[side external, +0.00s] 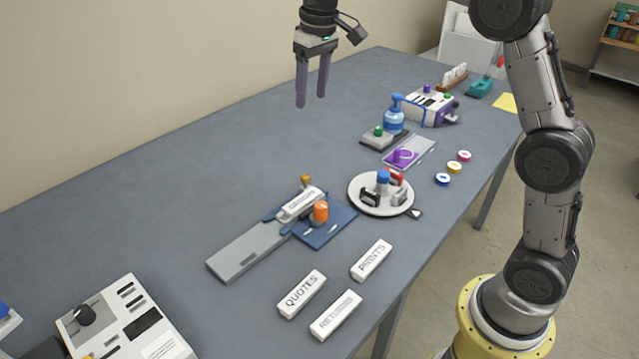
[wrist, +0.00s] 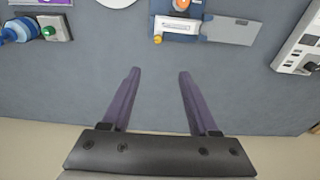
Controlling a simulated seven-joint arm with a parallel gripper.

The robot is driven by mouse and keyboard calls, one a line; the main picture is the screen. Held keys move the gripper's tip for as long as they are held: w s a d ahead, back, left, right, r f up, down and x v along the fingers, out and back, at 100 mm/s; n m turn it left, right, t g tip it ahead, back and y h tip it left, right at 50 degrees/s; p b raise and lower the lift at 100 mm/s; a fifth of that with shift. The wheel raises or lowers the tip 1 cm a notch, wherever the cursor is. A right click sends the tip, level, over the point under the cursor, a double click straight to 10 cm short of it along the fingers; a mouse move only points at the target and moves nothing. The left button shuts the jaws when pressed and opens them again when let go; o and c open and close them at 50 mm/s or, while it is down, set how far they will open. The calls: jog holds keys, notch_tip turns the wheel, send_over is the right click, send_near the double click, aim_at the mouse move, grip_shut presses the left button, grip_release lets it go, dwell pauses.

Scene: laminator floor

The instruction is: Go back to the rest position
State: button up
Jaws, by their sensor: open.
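My gripper (side external: 311,100) hangs high over the back part of the grey table, near the wall, in the side external view. Its two purple fingers point down. In the wrist view my gripper (wrist: 157,72) is open, with a wide gap and nothing between the fingers. It is well clear of everything on the table.
A blue fixture (side external: 325,235) with an orange knob holds a white labelled block (side external: 300,204). Blocks marked QUOTES (side external: 302,294) and PRINTS (side external: 371,260) and another lie in front. A round white turntable (side external: 362,201), a blue bottle (side external: 393,122) and machines stand around. The table's back left is bare.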

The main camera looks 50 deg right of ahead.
jog(key=s+a+r+t, duration=0.1)
jog(key=s+r+t, duration=0.15)
jog(key=s, duration=0.75)
jog(key=s+a+r+t, duration=0.1)
jog(key=s+r, duration=0.3)
jog(key=s, duration=0.6)
jog(key=s+f, duration=1.1)
jog(key=s, duration=0.1)
jog(key=shift+f, duration=0.25)
jog(key=shift+t, duration=0.25)
